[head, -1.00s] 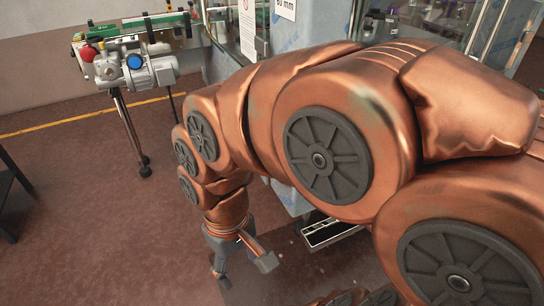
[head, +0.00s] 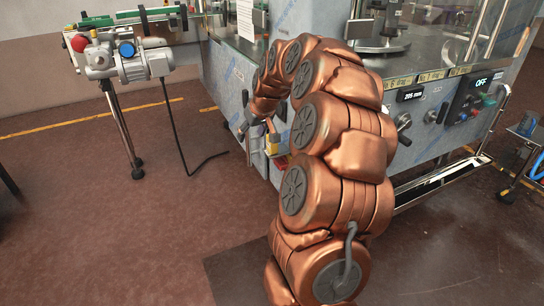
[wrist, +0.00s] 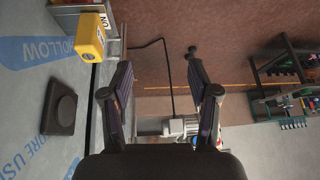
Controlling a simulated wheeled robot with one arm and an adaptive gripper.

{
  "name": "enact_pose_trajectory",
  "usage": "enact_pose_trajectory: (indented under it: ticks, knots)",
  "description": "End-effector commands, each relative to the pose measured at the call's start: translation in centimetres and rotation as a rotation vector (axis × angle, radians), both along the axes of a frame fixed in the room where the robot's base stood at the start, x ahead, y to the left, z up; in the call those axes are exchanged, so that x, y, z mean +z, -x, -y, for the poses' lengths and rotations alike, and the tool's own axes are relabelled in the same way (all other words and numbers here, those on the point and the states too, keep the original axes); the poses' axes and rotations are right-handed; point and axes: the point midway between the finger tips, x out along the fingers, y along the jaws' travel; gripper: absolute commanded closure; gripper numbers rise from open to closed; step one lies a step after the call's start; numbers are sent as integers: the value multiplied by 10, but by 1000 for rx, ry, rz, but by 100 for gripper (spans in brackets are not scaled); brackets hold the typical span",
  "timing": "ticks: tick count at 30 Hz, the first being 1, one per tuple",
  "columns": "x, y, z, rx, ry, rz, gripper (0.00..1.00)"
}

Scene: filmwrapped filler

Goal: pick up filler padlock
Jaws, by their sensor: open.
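In the head view a small yellow and red patch (head: 272,148) shows at the machine's side, partly beside my arm. My gripper (wrist: 158,62) is open and empty, its two fingers spread. The padlock is left of and apart from the left finger in the wrist view. In the head view my gripper (head: 256,124) is small, close to the machine's side and just above the yellow patch.
A conveyor with a motor (head: 125,60) stands at the left on legs, a cable hanging to the floor. The brown floor (head: 110,230) is free there.

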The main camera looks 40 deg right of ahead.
Motion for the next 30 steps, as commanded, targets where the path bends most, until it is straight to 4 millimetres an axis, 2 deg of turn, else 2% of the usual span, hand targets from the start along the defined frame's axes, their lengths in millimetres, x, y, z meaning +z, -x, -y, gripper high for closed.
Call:
enact_pose_trajectory:
  ticks: [1, 3, 6, 9, 12, 23, 30]
  knots:
    - [-18, -1, 28, -33, 12, 14, 40]
    - [-26, -1, 57, -64, 32, 33, 40]
    - [-34, 1, 86, -94, 53, 50, 40]
    - [-39, 2, 102, -112, 66, 58, 40]
    - [-43, 1, 108, -117, 70, 60, 40]
    - [-66, -13, 111, -115, 68, 59, 40]
    - [-93, -29, 113, -115, 69, 59, 40]
